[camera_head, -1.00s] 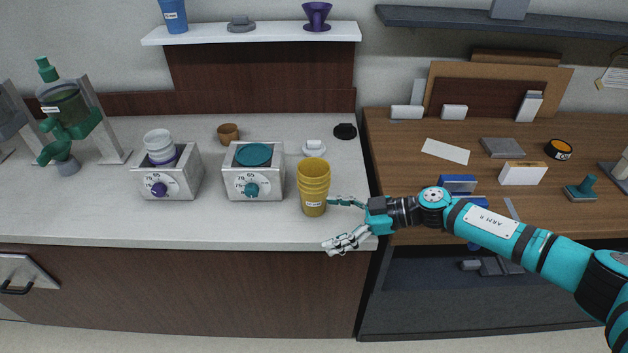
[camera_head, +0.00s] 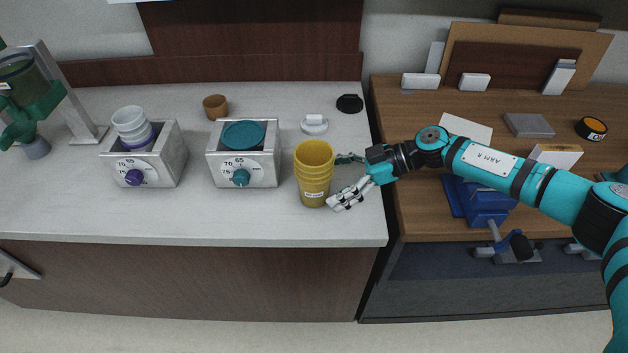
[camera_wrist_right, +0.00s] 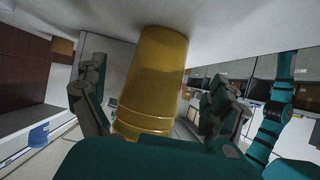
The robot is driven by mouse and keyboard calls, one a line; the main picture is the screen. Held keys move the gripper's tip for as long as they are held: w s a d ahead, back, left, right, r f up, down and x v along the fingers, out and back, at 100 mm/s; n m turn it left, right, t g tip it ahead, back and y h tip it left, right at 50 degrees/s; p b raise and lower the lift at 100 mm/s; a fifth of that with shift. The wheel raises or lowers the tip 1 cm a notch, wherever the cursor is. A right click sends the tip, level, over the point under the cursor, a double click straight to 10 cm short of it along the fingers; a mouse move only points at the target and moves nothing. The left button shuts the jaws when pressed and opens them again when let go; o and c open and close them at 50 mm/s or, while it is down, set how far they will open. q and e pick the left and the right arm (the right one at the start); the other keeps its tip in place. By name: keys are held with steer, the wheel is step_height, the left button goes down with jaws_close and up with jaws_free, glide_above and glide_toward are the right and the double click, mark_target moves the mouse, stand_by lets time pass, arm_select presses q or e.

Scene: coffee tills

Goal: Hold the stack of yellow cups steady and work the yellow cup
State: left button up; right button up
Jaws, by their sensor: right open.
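The stack of yellow cups (camera_head: 313,178) stands upright on the white counter, with the open top cup (camera_head: 314,154) nested in it. My right gripper (camera_head: 341,180) is open at the right side of the stack, with one finger behind and the others toward the front. In the right wrist view the stack (camera_wrist_right: 152,82) lies between the spread fingers of the right gripper (camera_wrist_right: 155,105), with gaps on both sides. Whether any finger touches the cups I cannot tell. My left gripper is not in view.
On the white counter (camera_head: 270,220) stand a teal-dial box (camera_head: 241,170) and a purple-dial box (camera_head: 148,172) to the left. A brown cup (camera_head: 215,107), a small white item (camera_head: 314,124) and a black lid (camera_head: 349,103) lie behind. A blue vise (camera_head: 487,203) is on the wooden bench.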

steer(key=p+x, duration=0.1)
steer(key=x, duration=0.2)
steer(key=shift+a, duration=0.15)
steer(key=shift+a+f, duration=0.1)
steer(key=shift+a, duration=0.1)
steer(key=shift+a+f, duration=0.1)
steer(key=shift+a, duration=0.1)
steer(key=shift+f, duration=0.1)
steer(key=c, duration=0.5)
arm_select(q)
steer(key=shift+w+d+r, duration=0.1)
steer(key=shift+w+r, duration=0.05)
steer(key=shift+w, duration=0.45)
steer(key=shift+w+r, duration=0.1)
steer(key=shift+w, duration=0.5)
arm_select(e)
steer(key=shift+c, duration=0.4)
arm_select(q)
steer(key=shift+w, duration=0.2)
arm_select(e)
steer(key=shift+c, duration=0.3)
